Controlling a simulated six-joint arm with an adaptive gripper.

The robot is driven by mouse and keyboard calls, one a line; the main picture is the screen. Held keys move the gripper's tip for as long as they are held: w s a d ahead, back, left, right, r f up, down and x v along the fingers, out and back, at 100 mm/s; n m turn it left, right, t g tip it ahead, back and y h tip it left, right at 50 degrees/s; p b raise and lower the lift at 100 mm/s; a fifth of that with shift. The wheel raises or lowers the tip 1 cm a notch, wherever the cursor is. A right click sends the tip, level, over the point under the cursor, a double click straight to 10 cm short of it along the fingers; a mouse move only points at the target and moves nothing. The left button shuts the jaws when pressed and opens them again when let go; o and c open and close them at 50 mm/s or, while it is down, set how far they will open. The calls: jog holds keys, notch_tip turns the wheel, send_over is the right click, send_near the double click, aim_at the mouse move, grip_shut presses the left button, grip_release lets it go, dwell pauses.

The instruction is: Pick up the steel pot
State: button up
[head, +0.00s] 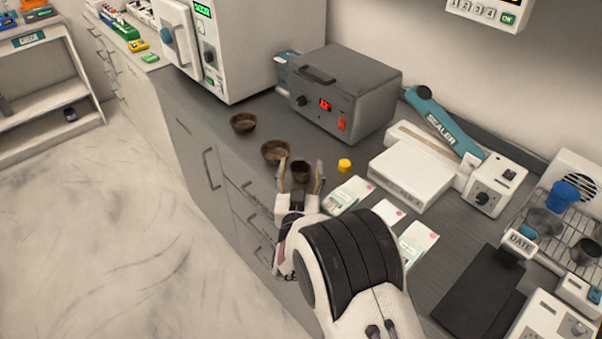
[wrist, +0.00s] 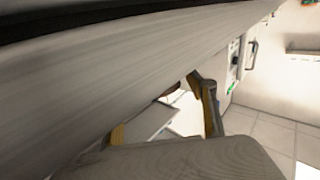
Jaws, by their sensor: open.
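My gripper (head: 301,178) is open over the front edge of the grey counter (head: 470,222). In the head view, a small brown pot (head: 301,168) shows between its fingertips; I cannot tell if it is between them in depth. Two wider brown bowls stand beyond it, one near (head: 275,152) and one farther left (head: 243,123). A grey metal pot (head: 544,222) sits on the wire rack at right, with a darker round vessel (head: 585,251) near it. I cannot tell for sure which is the steel pot. The wrist view shows the open fingers (wrist: 160,112) and no pot clearly.
A grey box with a red display (head: 345,95) and a white cabinet (head: 245,45) stand behind the bowls. A yellow cap (head: 344,165), packets (head: 388,212), a white box (head: 410,180) and a sealer (head: 445,125) lie to the right. A black mat (head: 478,290) is nearer.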

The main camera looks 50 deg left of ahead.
jog(key=shift+w+a, duration=0.25)
dwell(0.4)
jog(key=c, duration=1.1)
jog(key=shift+r, duration=0.15)
notch_tip(320, 180, up, 10)
